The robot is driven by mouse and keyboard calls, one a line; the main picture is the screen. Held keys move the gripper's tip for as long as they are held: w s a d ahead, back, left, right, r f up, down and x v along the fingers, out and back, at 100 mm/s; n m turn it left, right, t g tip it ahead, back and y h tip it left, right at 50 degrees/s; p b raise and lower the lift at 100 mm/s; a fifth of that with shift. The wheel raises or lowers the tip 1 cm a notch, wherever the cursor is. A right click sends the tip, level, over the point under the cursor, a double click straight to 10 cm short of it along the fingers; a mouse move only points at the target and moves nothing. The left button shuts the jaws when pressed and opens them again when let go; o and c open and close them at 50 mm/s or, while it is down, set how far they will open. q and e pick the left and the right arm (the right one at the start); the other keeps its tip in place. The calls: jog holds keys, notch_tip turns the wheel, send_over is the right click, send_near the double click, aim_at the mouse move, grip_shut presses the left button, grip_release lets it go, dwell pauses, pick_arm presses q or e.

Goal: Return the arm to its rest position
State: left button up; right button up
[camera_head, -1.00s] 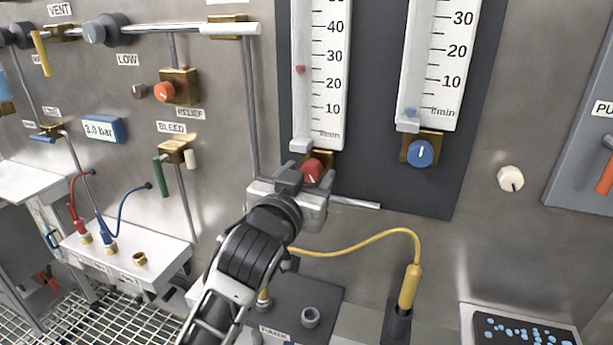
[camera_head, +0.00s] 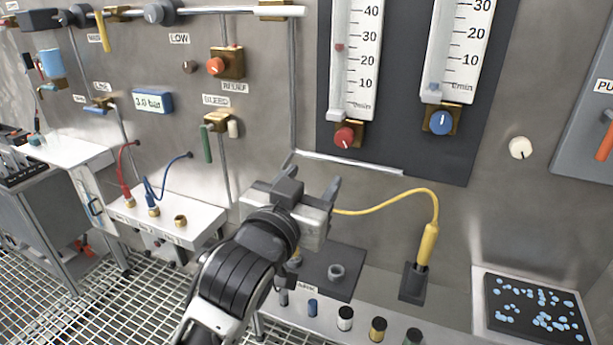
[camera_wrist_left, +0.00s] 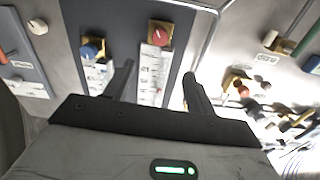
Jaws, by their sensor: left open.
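My left gripper (camera_head: 312,174) is open and empty in the middle of the head view. It is below and left of the red knob (camera_head: 345,135) under the left flow gauge, apart from it. In the left wrist view the two fingers (camera_wrist_left: 158,80) stand apart with nothing held. Beyond them the red knob (camera_wrist_left: 160,33) and the blue knob (camera_wrist_left: 91,50) show upside down. My left arm comes in from the bottom of the head view. My right arm and gripper are not in view.
A yellow cable (camera_head: 408,193) runs from behind the gripper to a yellow plug in a dark holder. A dark shelf block (camera_head: 325,272) and several small canisters lie below. A white hose box (camera_head: 180,222) is at left, a blue-dotted tray (camera_head: 530,308) at right.

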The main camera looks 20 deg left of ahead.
pick_arm(q)
jog(key=shift+s, duration=0.25)
jog(key=shift+w+f, duration=0.1)
jog(key=s+f+g, duration=0.2)
jog(key=s+f, duration=0.1)
jog(key=f, duration=0.8)
jog(key=s+f+g, duration=0.2)
jog(key=s+f, duration=0.1)
jog(key=f, duration=0.8)
jog(key=s+a+f+g, duration=0.3)
jog(key=s+f, duration=1)
jog(key=f, duration=0.1)
jog(key=shift+s+g, duration=0.15)
jog(key=shift+g, duration=0.25)
